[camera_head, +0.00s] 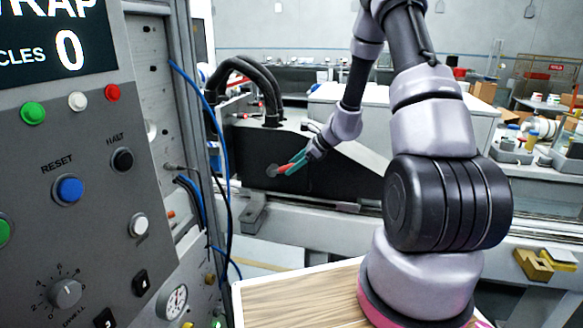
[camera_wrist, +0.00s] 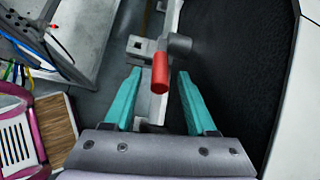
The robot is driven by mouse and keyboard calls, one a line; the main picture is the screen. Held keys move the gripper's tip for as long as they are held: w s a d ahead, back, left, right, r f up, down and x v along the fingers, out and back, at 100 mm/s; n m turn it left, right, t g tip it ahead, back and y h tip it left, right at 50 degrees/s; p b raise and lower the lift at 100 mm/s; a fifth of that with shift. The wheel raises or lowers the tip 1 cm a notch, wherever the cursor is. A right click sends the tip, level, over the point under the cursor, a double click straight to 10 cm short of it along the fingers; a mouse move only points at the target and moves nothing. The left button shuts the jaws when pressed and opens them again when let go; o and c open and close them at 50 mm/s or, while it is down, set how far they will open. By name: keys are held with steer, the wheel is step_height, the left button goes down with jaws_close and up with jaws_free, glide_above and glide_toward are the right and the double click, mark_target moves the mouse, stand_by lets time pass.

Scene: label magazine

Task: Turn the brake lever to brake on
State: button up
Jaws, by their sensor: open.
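The brake lever has a red grip, seen end-on in the wrist view (camera_wrist: 160,74), between my two teal fingers. Its grey pivot (camera_wrist: 179,44) sits just beyond it, on the dark panel's side. In the head view the red lever (camera_head: 287,168) slants up to the right from a round pivot on the black machine side. My gripper (camera_head: 306,158) is at the lever's outer end. In the wrist view my gripper (camera_wrist: 160,84) is open, with a gap on both sides of the red grip. I cannot tell how deep the grip sits between the fingers.
A grey control panel (camera_head: 92,195) with buttons and dials stands close on the left. Blue and black cables (camera_head: 228,165) hang beside it. A metal rail (camera_head: 330,228) runs below the black machine body (camera_head: 345,172). A wooden board (camera_head: 300,295) lies in front.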

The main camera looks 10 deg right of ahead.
steer(key=shift+w+a+f, duration=0.25)
steer(key=shift+a+f, duration=0.1)
jaws_close()
stand_by(1.3)
